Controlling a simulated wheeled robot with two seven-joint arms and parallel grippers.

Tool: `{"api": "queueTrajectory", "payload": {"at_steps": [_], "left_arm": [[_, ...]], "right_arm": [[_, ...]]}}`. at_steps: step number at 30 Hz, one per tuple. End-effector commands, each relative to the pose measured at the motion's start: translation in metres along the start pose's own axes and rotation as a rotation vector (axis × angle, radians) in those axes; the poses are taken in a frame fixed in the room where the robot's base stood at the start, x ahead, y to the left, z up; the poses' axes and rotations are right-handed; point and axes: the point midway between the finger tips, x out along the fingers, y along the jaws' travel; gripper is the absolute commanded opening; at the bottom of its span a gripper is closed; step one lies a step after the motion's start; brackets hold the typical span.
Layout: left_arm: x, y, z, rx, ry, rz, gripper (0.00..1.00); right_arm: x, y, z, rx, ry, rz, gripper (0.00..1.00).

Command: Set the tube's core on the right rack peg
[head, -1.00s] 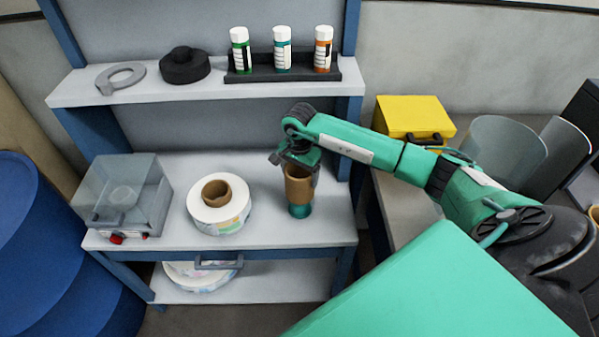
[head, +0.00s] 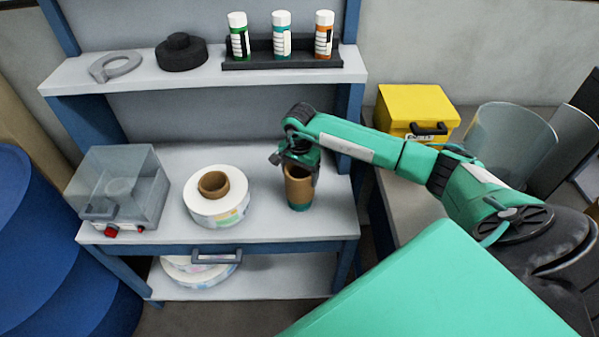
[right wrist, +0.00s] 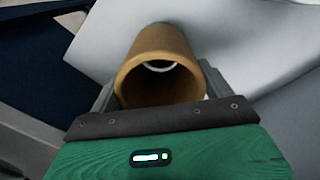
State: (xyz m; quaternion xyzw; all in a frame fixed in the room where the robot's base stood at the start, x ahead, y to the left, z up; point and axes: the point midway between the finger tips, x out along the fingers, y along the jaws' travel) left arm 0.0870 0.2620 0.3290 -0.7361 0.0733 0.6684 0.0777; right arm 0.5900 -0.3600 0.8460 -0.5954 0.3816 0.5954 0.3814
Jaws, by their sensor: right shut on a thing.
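The core, a brown cardboard tube (head: 298,188), stands roughly upright at the right part of the bench shelf, its open end up. My right gripper (head: 300,172) is shut on it from above and behind. A teal base (head: 299,207) shows just under the core's lower end; the core hides whatever stands above that base. In the right wrist view the core (right wrist: 160,62) sits between the fingers (right wrist: 160,92), and a pale ring shows inside its bore. I cannot tell whether the core touches the base. My left gripper is not in view.
A white label reel (head: 217,205) with a brown core lies left of the held core. A clear box (head: 120,185) stands further left. The upper shelf (head: 215,82) holds several bottles in a black tray (head: 292,64). A yellow case (head: 415,105) stands at right.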

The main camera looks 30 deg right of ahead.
Motion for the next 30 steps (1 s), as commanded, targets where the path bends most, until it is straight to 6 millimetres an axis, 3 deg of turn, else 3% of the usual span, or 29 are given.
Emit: {"api": "queueTrajectory", "payload": {"at_steps": [30], "left_arm": [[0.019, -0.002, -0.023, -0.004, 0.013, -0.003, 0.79]], "right_arm": [[0.036, 0.0, 0.0, 0.0, 0.0, -0.001, 0.58]]}}
